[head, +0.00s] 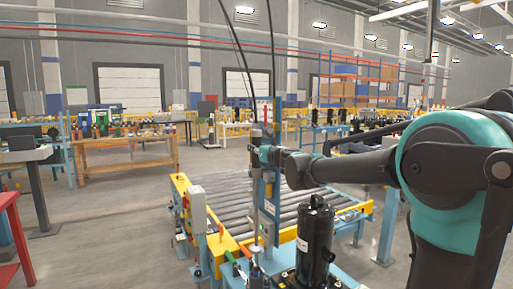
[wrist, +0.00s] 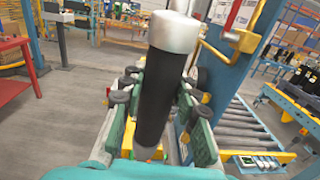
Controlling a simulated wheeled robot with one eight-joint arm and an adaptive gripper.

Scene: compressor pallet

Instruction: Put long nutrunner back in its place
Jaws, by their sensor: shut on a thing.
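The long nutrunner (head: 256,205) is upright, a slim grey tool beside a blue post (head: 270,192) at the front of the roller conveyor. In the wrist view its black body with a silver end (wrist: 155,95) fills the middle, between the green fingers. My gripper (head: 258,155) is shut around this body; it also shows in the wrist view (wrist: 160,88). The blue post (wrist: 228,75) stands close on the right there, with a yellow bracket (wrist: 214,57). The nutrunner's lower end is small in the head view, and I cannot tell whether it touches a holder.
A black compressor (head: 316,240) stands in front, right of the post. The roller conveyor (head: 325,208) lies behind it. A grey box (head: 197,206) sits at the conveyor's left corner. Dark cables (head: 236,45) hang from above. A red table (head: 17,235) is at far left, with open floor between.

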